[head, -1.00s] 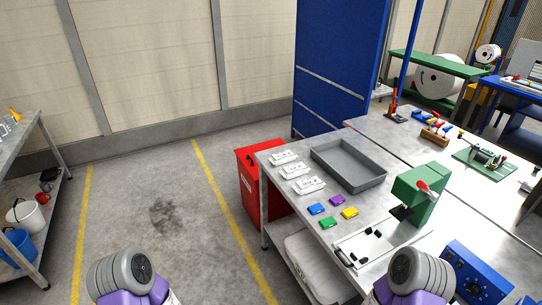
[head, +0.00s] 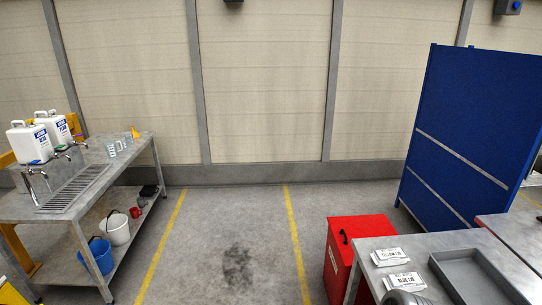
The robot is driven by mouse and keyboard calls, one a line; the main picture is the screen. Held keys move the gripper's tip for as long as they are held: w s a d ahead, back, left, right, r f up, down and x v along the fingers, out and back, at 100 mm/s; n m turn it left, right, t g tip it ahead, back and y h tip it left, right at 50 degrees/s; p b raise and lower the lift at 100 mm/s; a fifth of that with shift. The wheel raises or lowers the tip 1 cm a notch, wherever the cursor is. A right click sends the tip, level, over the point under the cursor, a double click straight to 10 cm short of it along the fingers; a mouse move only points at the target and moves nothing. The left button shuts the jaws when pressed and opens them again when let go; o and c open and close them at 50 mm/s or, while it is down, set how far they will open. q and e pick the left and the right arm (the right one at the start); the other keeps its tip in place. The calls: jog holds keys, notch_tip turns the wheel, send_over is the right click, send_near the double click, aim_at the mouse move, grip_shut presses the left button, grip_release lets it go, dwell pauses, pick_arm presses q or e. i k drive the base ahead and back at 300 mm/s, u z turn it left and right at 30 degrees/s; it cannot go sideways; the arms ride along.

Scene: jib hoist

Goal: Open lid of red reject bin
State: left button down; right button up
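The red reject bin (head: 341,262) stands on the floor at the lower right of the head view, against the left end of the metal workbench. Its red lid (head: 362,228) looks shut and has a dark handle (head: 343,237) near its left side. The bench hides part of the bin's right side. A rounded grey part of my arm shows at the bottom edge, in front of the bench. Neither gripper shows in the view.
The workbench (head: 408,243) carries white labelled cards (head: 388,257) and a grey tray (head: 472,272). A blue partition (head: 462,140) stands behind it. A metal shelf table (head: 120,152) with white canisters and buckets is at left. The floor between is clear.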

aim_at(368, 234)
jog(key=u, duration=0.4)
jog(key=i, duration=2.05)
jog(key=z, duration=0.9)
jog(key=i, duration=1.45)
jog(key=z, duration=0.9)
